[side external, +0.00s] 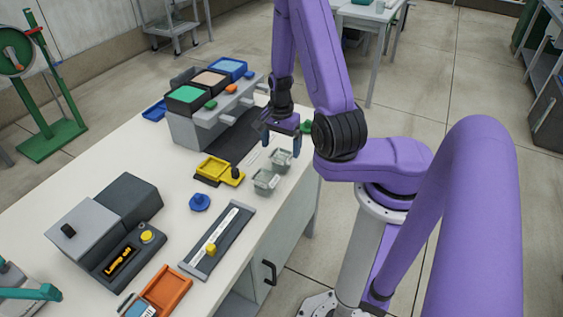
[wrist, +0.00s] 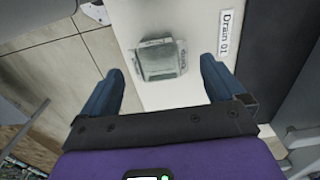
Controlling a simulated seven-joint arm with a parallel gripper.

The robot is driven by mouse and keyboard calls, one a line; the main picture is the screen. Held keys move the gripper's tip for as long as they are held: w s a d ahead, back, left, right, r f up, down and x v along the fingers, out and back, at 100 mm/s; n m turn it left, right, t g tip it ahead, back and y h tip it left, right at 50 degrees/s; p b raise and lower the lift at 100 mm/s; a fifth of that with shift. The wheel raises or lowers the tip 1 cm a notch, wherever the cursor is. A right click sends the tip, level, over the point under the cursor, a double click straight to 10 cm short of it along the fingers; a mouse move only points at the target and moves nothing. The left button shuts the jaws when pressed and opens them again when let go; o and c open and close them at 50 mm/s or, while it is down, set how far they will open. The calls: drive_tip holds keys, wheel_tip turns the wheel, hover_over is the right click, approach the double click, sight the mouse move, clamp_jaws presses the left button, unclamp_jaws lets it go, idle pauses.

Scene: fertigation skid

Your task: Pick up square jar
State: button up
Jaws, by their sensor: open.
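Two small clear, greyish square containers stand on the white bench in the side view, one farther back (side external: 280,161) and one nearer the front (side external: 265,181). In the wrist view a single square jar (wrist: 161,62) shows from above, with clear tabs or edges at its sides. My gripper (side external: 285,140) is above the bench close to the back container. In the wrist view its blue fingers (wrist: 161,72) are open and spread on either side of the jar, with visible gaps. Nothing is between them in grip. I cannot tell which container this is.
A "Drain 01" label (wrist: 228,35) lies right of the jar. A grey dosing unit (side external: 210,125) with coloured lids stands behind left. A yellow tray (side external: 214,169), a blue knob (side external: 200,202) and a slide rail (side external: 218,240) lie nearby. The bench's right edge is close.

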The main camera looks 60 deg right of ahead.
sight(281, 154)
drive_tip(key=shift+f, duration=2)
drive_tip(key=c, duration=0.9)
